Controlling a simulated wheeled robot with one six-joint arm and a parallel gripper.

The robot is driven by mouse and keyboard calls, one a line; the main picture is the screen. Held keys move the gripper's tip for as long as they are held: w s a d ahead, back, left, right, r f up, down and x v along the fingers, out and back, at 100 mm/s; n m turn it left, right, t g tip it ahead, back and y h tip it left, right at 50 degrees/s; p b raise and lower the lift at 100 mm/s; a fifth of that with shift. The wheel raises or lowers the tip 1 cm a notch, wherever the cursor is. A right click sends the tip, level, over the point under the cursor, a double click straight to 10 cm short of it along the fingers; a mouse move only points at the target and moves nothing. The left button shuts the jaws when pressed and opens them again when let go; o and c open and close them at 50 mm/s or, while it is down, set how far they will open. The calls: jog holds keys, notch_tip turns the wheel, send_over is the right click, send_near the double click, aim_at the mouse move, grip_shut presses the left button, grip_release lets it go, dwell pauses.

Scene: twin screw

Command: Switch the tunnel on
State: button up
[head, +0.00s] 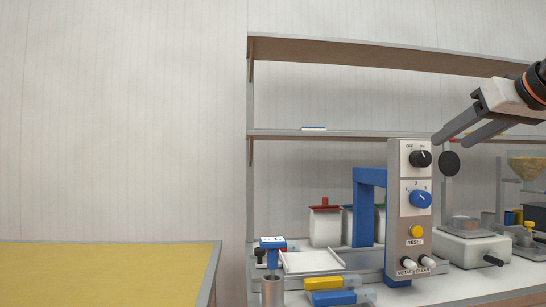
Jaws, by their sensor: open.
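The tunnel is a blue arch (361,205) with a tall grey control panel (407,240) on its front right. Near the panel's top is a black knob (420,158) with small labels above it; its exact setting is too small to tell. Below it are a blue knob (420,199) with number marks, a yellow button (417,231) marked RESET, and two small lamps or knobs (408,262) at the bottom. My gripper (453,141) comes in from the upper right. Its two fingers are apart and empty, just right of the panel's top, seemingly not touching it.
A shelf rack (300,133) stands behind the bench. A scale (470,248) stands right of the panel. A white tray (312,262), yellow and blue blocks (323,283) and lidded bins (325,226) lie left. A yellow table (100,270) at far left is bare.

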aim_at(426, 157)
jog(key=shift+x, duration=4.85)
jog(key=c, duration=1)
